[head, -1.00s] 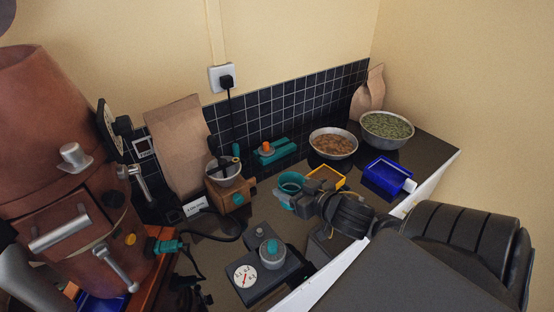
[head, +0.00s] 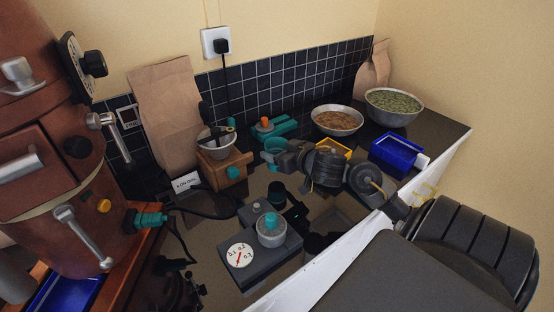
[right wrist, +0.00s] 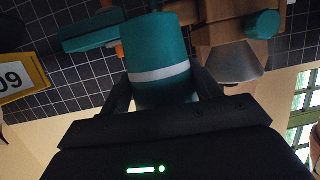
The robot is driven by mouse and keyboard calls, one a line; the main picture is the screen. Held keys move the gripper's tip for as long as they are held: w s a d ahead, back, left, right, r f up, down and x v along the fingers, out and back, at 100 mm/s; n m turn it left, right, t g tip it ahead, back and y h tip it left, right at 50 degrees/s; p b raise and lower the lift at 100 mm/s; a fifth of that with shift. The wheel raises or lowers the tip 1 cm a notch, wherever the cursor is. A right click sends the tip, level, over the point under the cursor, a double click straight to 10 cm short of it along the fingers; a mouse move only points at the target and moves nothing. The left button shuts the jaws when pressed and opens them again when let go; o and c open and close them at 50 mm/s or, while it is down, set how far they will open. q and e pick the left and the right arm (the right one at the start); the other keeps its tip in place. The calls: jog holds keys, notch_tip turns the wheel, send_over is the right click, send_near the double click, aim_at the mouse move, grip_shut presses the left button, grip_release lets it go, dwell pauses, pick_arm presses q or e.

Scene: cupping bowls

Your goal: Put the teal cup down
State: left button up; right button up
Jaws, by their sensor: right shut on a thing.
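The teal cup (head: 275,144) is in my right gripper (head: 284,157), above the dark counter near the tiled back wall. In the right wrist view the cup (right wrist: 157,45) shows a pale band and sits between the two dark fingers. The right gripper is shut on it. In the head view the gripper covers part of the cup, and I cannot tell whether its base touches anything. My left gripper is not clearly seen.
Behind are bowls of brown (head: 337,121) and green beans (head: 393,103).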

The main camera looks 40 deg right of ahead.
jog(key=shift+w+d+f, duration=0.15)
jog(key=shift+w+f, duration=0.15)
jog(key=shift+f, duration=0.2)
jog(key=shift+w+f+b, duration=0.15)
jog(key=shift+f+b, duration=0.45)
jog(key=shift+f, duration=1)
jog(key=shift+f, duration=0.2)
jog(key=o, duration=1)
jog(key=shift+o, duration=0.2)
jog(key=shift+r, duration=0.25)
jog(key=p+v, duration=0.1)
jog(key=v, duration=1.1)
